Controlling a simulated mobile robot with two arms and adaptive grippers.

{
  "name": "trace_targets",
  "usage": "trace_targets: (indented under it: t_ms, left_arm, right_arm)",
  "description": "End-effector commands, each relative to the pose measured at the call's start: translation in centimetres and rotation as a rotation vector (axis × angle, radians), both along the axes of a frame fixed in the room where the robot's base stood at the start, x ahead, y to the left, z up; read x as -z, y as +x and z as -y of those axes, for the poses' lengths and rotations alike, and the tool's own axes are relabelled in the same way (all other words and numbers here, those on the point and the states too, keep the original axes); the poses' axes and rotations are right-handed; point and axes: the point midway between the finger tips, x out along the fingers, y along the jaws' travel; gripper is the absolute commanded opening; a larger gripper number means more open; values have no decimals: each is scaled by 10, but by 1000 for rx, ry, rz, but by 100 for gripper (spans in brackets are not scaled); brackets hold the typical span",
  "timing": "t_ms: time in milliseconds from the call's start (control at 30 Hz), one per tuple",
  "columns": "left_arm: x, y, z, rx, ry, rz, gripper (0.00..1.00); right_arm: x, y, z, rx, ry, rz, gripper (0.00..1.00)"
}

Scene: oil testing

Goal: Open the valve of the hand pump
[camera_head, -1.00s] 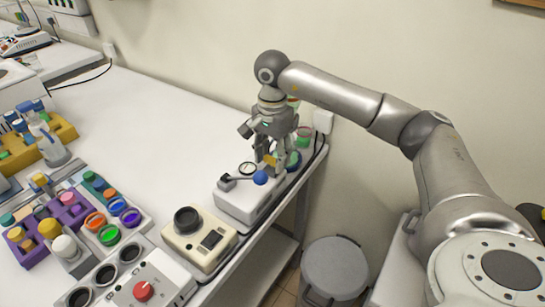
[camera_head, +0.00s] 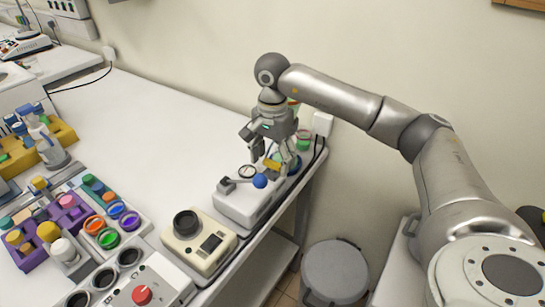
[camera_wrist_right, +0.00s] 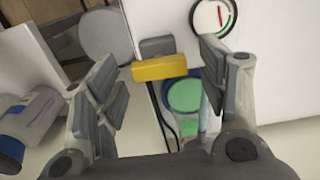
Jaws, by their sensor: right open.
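The hand pump (camera_head: 240,205) is a white box near the table's right edge, with a round gauge (camera_head: 248,171) and a lever ending in a blue ball (camera_head: 260,181). Its yellow valve handle (camera_head: 272,164) is at the far end, partly hidden by my gripper. My right gripper (camera_head: 274,158) is open over that end. The gauge (camera_wrist_right: 212,16) shows beside the right finger. My left gripper is not in view.
A cream device with a black knob (camera_head: 186,220) stands in front of the pump. A green-lidded container (camera_head: 303,138) is behind the gripper, near the wall. A grey bin (camera_head: 335,268) stands on the floor to the right. The table's back middle is clear.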

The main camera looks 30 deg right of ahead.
Motion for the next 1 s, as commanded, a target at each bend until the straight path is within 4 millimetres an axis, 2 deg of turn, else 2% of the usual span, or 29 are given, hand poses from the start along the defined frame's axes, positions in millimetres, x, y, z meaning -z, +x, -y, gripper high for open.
trace_targets:
  t_ms: [167, 267, 700, 1000]
  left_arm:
    - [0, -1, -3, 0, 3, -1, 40]
    - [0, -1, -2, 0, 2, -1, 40]
    - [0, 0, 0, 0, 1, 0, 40]
    - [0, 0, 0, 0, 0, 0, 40]
  right_arm:
    - [-2, 0, 0, 0, 0, 0, 66]
    - [-11, 1, -1, 0, 1, 2, 66]
    - [-102, 1, 0, 0, 0, 3, 66]
    - [-119, 0, 0, 0, 0, 0, 66]
